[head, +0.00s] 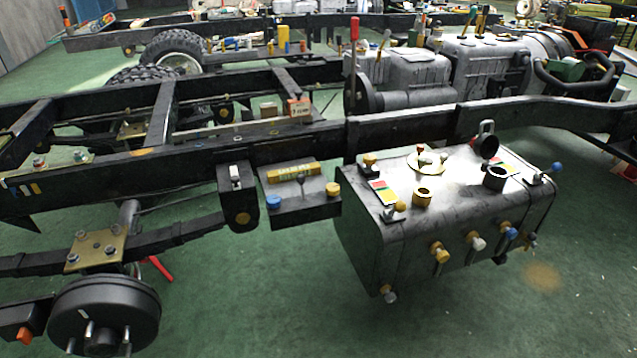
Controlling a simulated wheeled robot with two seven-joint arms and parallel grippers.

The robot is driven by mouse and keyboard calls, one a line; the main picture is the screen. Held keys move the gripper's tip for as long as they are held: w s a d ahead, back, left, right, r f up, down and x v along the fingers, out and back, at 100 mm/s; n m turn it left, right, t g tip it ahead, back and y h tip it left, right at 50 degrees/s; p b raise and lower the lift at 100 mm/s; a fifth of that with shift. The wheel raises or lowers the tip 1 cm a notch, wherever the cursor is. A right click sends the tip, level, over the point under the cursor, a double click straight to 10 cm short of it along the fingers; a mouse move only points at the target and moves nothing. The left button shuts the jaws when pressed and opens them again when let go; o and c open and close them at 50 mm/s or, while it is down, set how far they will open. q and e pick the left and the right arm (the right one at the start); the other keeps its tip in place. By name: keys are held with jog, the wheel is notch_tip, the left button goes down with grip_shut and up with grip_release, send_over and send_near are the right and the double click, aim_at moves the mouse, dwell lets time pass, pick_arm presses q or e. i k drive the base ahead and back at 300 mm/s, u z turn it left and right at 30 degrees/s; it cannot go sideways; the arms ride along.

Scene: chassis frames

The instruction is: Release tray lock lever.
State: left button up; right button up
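A small black tray-like box (305,210) hangs on the near side of the chassis rail, left of the tank. A short dark upright lever with a round tip (301,181) stands in the middle of its top. A blue knob (274,202) is on its left and a yellow knob (333,188) on its right. Neither of my grippers is in view.
A grey tank (375,240) with several knobs and an open filler neck (495,178) juts out at right. A bracket with a pale switch (236,178) is left of the box. A wheel hub (104,312) stands at lower left. Green floor (250,310) is clear in front.

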aim_at(301, 178)
jog(key=u, duration=0.15)
jog(key=i, duration=1.2)
